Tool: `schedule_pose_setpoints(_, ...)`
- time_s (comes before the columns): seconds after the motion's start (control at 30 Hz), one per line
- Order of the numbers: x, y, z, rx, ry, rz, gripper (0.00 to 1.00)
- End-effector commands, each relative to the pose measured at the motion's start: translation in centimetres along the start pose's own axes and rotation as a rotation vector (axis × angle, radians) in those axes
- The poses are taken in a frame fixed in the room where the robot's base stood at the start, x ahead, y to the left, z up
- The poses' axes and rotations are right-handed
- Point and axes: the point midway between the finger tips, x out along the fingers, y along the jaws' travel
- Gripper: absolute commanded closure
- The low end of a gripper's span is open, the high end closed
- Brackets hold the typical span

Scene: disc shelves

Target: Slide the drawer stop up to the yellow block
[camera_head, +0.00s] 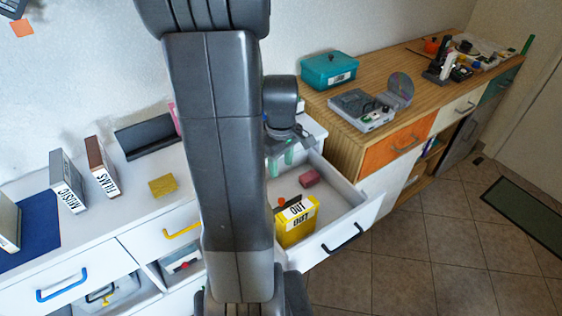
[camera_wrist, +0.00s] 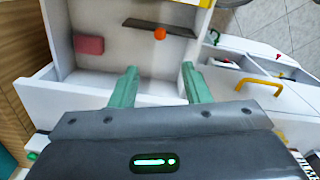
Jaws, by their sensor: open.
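The open white drawer (camera_head: 345,222) holds a yellow block (camera_head: 297,228) with a white label, standing near the drawer front. The drawer stop shows as a dark bar (camera_wrist: 178,30) with an orange knob (camera_wrist: 160,34) in the wrist view. In the head view the orange knob (camera_head: 281,201) is just behind the yellow block, and my arm hides part of the area. The knob lies ahead of and between the fingers.
A small red block (camera_head: 309,177) lies in the drawer and shows in the wrist view too (camera_wrist: 88,45). The drawer walls surround the stop. A wooden cabinet (camera_head: 345,135) stands close on the right. A yellow sponge (camera_head: 163,185) and upright cases lie on the white top at left.

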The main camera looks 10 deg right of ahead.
Motion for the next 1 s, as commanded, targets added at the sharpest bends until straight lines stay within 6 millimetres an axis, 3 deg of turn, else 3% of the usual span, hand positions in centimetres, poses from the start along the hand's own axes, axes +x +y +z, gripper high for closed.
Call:
schedule_pose_setpoints(0.17, 0.0, 0.0, 0.0, 0.0, 0.0, 0.0, 0.57)
schedule_pose_setpoints(0.4, 1.0, 0.0, -1.5, -0.006, -0.063, -0.014, 1.0)
schedule_pose_setpoints(0.7, 3.7, -0.1, -5.2, -0.004, -0.231, -0.005, 1.0)
schedule_pose_setpoints(0.87, 4.8, -0.2, -5.3, 0.0, -0.249, -0.001, 1.0)
schedule_pose_setpoints(1.0, 6.9, -0.2, -4.7, 0.0, -0.251, -0.004, 1.0)
